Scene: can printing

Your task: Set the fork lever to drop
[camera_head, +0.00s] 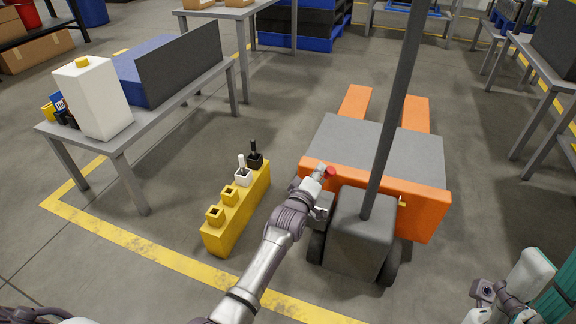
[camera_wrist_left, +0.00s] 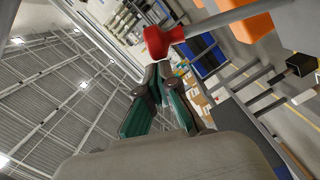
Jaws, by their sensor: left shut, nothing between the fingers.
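The fork lever is a grey rod with a red knob (camera_head: 331,171) on the operator end of the orange and grey pallet jack (camera_head: 430,195). In the left wrist view its red knob (camera_wrist_left: 163,41) is at the top centre, with the rod running to the upper right. My left gripper (camera_head: 319,177) is at the knob's left in the head view. In the wrist view its fingers (camera_wrist_left: 157,70) are shut and empty, with tips just below the knob; I cannot tell if they touch it. My right arm (camera_head: 486,294) shows at the lower right; its fingers are unclear.
A yellow holder (camera_head: 237,216) with white and black brushes stands left of the jack. A tall dark mast (camera_head: 392,110) rises from the jack.

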